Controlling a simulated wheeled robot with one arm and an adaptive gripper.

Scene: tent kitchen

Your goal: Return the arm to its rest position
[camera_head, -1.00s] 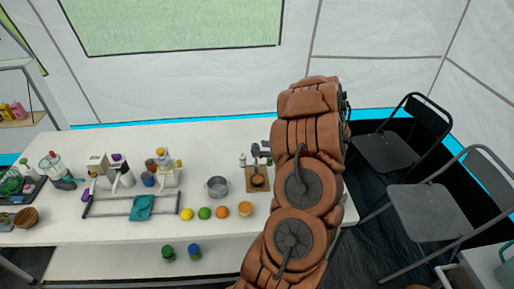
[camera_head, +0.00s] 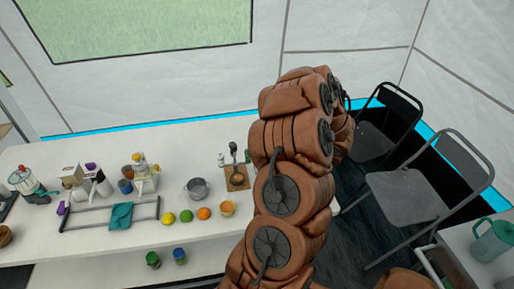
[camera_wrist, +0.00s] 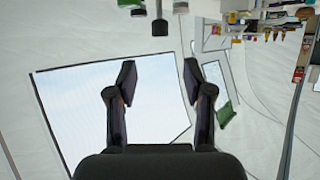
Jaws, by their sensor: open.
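My arm rises through the middle of the head view, brown and segmented, bent upward and in front of the right end of the white table (camera_head: 95,245). My gripper (camera_wrist: 158,85) shows in the wrist view with its two dark fingers spread apart and nothing between them. Behind the fingers are the tent wall and a bright window (camera_wrist: 80,110). In the head view the gripper itself cannot be made out.
The table holds a pot (camera_head: 197,189), a lemon (camera_head: 168,218), a lime (camera_head: 186,216), an orange (camera_head: 204,213) and a teal cloth (camera_head: 121,216) on a rack. Two dark folding chairs (camera_head: 405,197) stand right of my arm. A green pitcher (camera_head: 492,240) stands at the far right.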

